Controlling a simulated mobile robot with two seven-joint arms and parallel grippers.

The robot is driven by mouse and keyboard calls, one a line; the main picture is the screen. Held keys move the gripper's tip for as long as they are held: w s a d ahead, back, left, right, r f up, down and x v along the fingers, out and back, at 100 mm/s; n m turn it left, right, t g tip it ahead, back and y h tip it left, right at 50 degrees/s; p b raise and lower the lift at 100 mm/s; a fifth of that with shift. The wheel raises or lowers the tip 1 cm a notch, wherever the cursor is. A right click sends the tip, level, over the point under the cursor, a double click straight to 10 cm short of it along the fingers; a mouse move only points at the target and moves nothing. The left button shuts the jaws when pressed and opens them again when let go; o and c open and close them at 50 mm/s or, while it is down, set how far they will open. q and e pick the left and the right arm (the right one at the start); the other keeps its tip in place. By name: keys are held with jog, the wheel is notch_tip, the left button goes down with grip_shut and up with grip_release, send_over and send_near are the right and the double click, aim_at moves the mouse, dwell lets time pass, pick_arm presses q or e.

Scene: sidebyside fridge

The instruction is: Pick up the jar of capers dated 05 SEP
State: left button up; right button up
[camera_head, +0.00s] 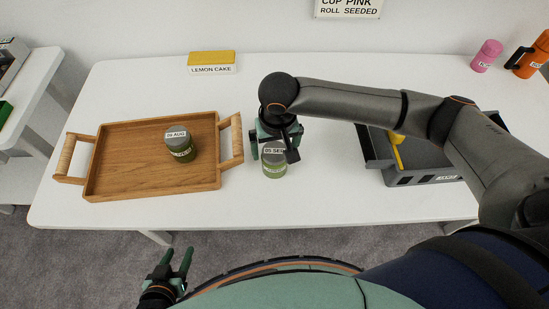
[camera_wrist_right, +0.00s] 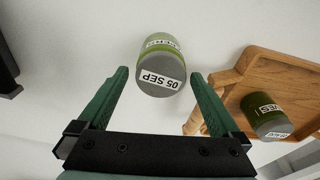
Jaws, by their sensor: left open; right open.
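The jar of capers dated 05 SEP (camera_head: 274,163) stands on the white table to the right of the wooden tray. It is green with a grey lid; its label also shows in the right wrist view (camera_wrist_right: 161,66). My right gripper (camera_head: 272,147) is open above and around the near side of this jar. In the right wrist view the jar lies ahead of and between the open fingers (camera_wrist_right: 158,85), with gaps on both sides. My left gripper (camera_head: 178,262) is open and empty, low in front of the table.
A grey crate (camera_head: 423,178) holding something yellow is at the right. A LEMON CAKE box (camera_head: 212,63), a pink container (camera_head: 486,56) and an orange mug (camera_head: 531,55) stand at the back.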

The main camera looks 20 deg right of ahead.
jog(key=f, duration=0.5)
jog(key=shift+w+f, duration=0.15)
jog(key=shift+w, duration=0.1)
grip_shut()
dwell(0.6)
